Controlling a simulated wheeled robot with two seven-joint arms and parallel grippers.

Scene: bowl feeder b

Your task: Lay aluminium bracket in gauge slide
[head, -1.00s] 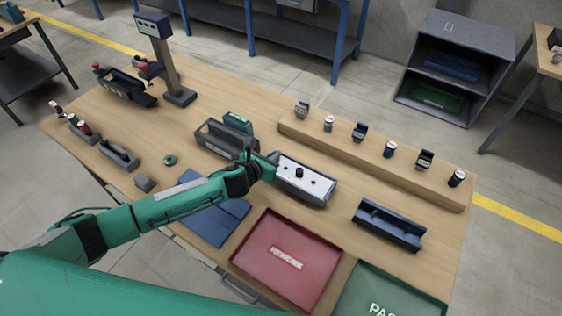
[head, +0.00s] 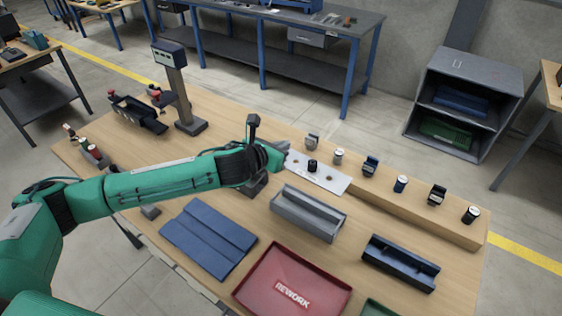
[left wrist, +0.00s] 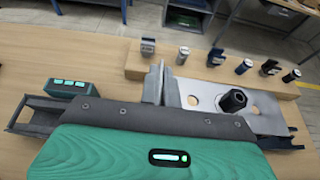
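The aluminium bracket (head: 330,182) is a flat silver plate with round holes and a black hexagonal boss on top. It also shows in the left wrist view (left wrist: 205,97). My left gripper (head: 274,160) is shut on its left end and holds it level above the table, behind the grey channel-shaped holder. In the left wrist view the fingers (left wrist: 156,84) are close together at the plate's end. A dark grey body (head: 256,186), probably the gauge slide, is mostly hidden under my left gripper. Its green display (left wrist: 66,88) shows in the left wrist view. My right gripper is out of view.
The grey holder (head: 306,222) is empty. A wooden step (head: 410,208) with several small parts stands behind the bracket. A dark blue holder (head: 400,268), a red REWORK tray (head: 255,288) and a blue mat (head: 190,250) lie nearer. A display post (head: 178,90) stands at back left.

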